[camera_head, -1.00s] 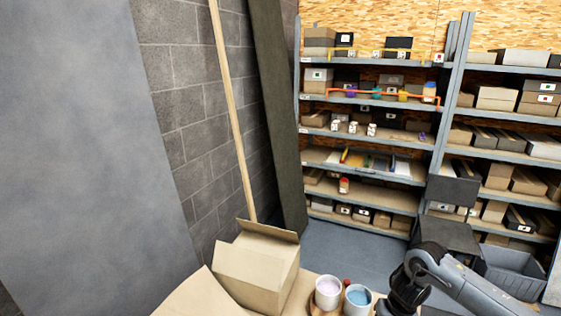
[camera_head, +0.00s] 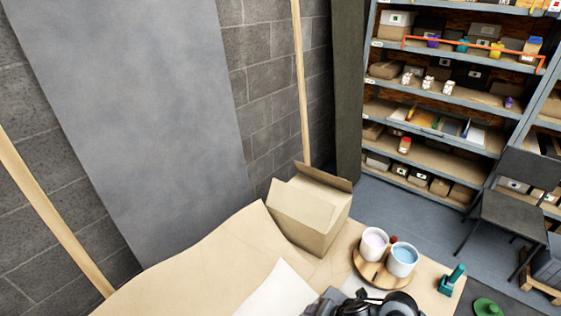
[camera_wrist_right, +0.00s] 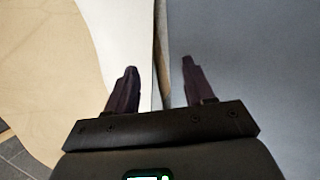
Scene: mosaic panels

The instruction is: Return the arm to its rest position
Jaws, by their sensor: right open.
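My right arm shows at the bottom edge of the head view as a dark, partly cut-off shape (camera_head: 365,304) over the near part of the table (camera_head: 205,265). Its fingertips cannot be made out there. In the right wrist view my right gripper (camera_wrist_right: 159,68) is open, with its two dark fingers apart and nothing held between them. Beyond the fingers are a pale tan surface, a white strip and a grey surface. My left gripper is not in view.
On the table stand an open cardboard box (camera_head: 303,222), two paint cups (camera_head: 374,243) (camera_head: 402,260) on a round wooden board (camera_head: 367,271), and a teal tool (camera_head: 451,280). A white sheet (camera_head: 272,292) lies nearby. A chair (camera_head: 514,207) and shelves (camera_head: 440,152) stand beyond.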

